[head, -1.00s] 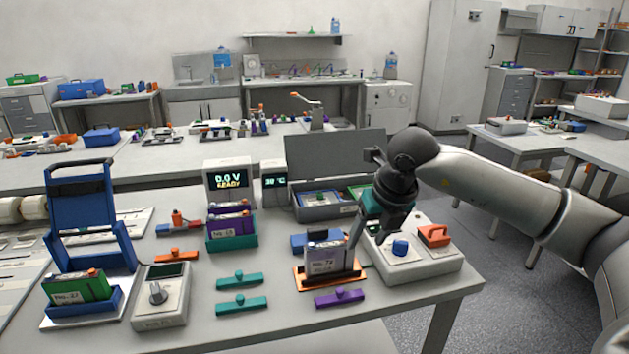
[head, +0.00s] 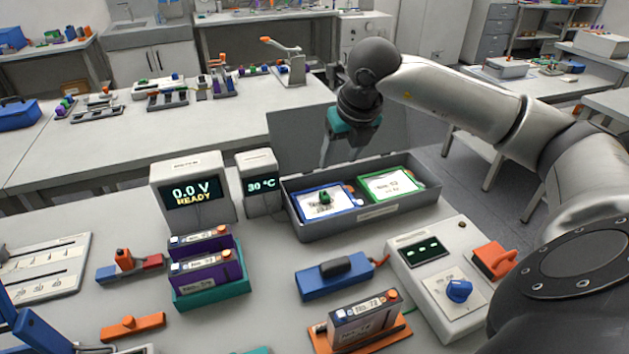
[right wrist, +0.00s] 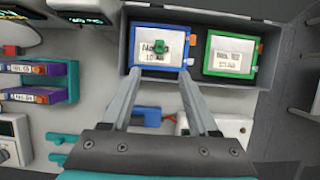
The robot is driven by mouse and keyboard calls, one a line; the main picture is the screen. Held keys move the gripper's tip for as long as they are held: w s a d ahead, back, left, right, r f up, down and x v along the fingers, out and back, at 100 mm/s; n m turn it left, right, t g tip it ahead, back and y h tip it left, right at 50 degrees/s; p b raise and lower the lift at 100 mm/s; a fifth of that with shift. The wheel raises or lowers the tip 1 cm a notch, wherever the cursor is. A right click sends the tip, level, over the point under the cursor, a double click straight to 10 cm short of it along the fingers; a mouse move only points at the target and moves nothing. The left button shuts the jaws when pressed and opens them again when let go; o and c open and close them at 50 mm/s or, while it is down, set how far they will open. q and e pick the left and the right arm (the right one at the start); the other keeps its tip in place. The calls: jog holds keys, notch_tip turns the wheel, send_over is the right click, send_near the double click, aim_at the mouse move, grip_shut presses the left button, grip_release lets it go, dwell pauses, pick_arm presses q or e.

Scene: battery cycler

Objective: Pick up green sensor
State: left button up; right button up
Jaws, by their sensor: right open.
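The green sensor (head: 324,197) is a small green piece lying on a white, blue-framed pouch (head: 343,204) in the left half of a grey open box (head: 362,222). It also shows in the right wrist view (right wrist: 161,47), on the same pouch. My right gripper (right wrist: 160,72) is open and empty, its two fingers pointing at the blue-framed pouch with the sensor centred between and just beyond the tips. In the head view the gripper (head: 328,152) is above the back of the box, apart from the sensor.
A green-framed pouch (head: 391,185) lies beside the blue one. The box's raised lid (head: 290,140) stands behind. Two displays (head: 195,190) stand left of the box. In front are a blue block (head: 333,278), a control unit (head: 440,275) and a teal rack (head: 212,292) of purple cells.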

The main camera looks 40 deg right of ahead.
send_over(325, 194)
jog(key=s, duration=0.3)
jog(key=f, duration=0.9)
jog(key=shift+w+a, duration=0.1)
jog(key=shift+a, duration=0.3)
jog(key=shift+b+x, duration=0.4)
jog(key=shift+x, duration=2.25)
jog(key=shift+w, duration=0.2)
grip_shut()
